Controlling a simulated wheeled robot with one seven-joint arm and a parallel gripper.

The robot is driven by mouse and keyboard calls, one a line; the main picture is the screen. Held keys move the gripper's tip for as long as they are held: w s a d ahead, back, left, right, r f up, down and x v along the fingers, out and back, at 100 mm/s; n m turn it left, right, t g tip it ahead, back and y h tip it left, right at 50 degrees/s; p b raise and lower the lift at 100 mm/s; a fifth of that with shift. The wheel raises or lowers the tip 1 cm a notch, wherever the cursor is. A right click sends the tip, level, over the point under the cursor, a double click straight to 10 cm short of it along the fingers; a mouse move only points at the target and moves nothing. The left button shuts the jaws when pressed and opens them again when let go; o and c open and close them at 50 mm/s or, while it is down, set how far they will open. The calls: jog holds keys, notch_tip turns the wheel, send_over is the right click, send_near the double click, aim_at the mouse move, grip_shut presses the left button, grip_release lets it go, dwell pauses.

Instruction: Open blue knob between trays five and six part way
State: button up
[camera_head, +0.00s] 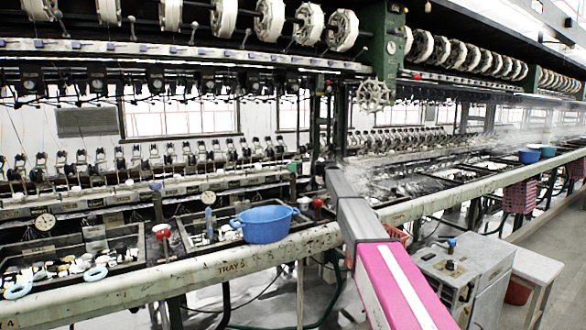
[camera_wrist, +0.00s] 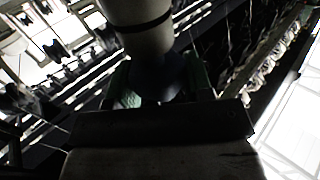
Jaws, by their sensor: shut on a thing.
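In the wrist view a dark bluish knob (camera_wrist: 158,82) sits between the fingers of my gripper (camera_wrist: 158,98), at the end of a pale round pipe-like piece with a dark band. The fingers are closed on it; the picture is dark, and its turn angle cannot be read. In the head view my grey and pink arm reaches in from the lower right, and its far end hides the gripper and the held knob. The TRAY 5 label (camera_head: 232,266) is on the front rail, left of my arm. No tray six label can be read.
A blue basin (camera_head: 264,223) stands on the rail close left of my arm. Red knobs (camera_head: 318,203) (camera_head: 162,232) and a green knob (camera_head: 293,168) stand nearby. A grey cabinet (camera_head: 462,268) with a small blue-topped fitting stands right of my arm. Steam drifts beyond it.

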jog(key=shift+n+g, duration=1.1)
jog(key=shift+g, duration=0.6)
jog(key=o, duration=0.9)
jog(key=shift+d, duration=0.1)
jog(key=d, duration=1)
jog(key=shift+s+d, duration=0.1)
jog(key=shift+d, duration=0.25)
